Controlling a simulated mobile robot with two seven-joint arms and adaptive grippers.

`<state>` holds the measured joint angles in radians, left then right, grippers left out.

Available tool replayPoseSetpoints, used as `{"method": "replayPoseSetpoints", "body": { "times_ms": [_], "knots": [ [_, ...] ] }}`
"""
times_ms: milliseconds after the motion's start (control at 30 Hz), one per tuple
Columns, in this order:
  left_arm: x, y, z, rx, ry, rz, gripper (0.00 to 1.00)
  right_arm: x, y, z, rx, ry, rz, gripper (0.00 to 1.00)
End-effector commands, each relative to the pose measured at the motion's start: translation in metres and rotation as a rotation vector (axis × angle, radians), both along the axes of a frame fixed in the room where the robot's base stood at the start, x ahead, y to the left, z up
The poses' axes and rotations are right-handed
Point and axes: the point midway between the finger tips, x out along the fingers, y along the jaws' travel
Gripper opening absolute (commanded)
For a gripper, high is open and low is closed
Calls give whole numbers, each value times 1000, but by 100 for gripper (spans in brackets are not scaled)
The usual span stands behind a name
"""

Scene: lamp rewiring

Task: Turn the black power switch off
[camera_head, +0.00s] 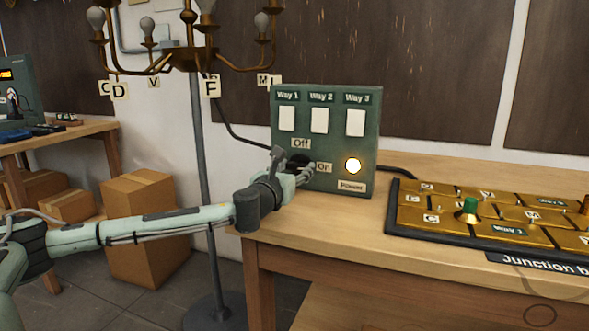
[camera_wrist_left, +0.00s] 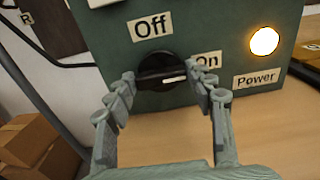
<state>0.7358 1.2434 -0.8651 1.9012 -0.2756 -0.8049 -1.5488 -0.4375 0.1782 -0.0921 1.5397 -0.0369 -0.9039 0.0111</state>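The black power switch (camera_wrist_left: 162,72) is a round knob on the green switch panel (camera_head: 327,108), between the Off and On labels. In the left wrist view its white mark points right, toward the On label (camera_wrist_left: 208,60). The Off label (camera_wrist_left: 149,27) is above it. The round power light (camera_head: 353,166) glows yellow-white. My left gripper (camera_wrist_left: 162,84) is open, with one finger on each side of the knob. Whether the fingers touch it I cannot tell. In the head view the gripper (camera_head: 287,163) partly hides the knob (camera_head: 298,160). My right gripper is not in view.
The panel stands on a wooden table (camera_head: 340,221) with three white switches above the knob. A junction board (camera_head: 459,243) lies to the right. A brass chandelier (camera_head: 190,57) on a grey pole stands left, above my arm. Cardboard boxes (camera_head: 146,230) are on the floor.

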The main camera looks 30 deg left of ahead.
Motion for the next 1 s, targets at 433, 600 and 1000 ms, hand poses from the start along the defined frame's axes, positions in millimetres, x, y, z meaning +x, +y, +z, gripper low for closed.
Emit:
{"method": "replayPoseSetpoints", "body": {
  "times_ms": [433,600,1000],
  "knots": [
    [0,0,0,-39,-9,0,24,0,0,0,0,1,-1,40],
    [0,1,0,-123,-30,0,24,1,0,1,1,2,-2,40],
    [-1,2,-2,-468,-112,1,24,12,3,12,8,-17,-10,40]
  ]
}}
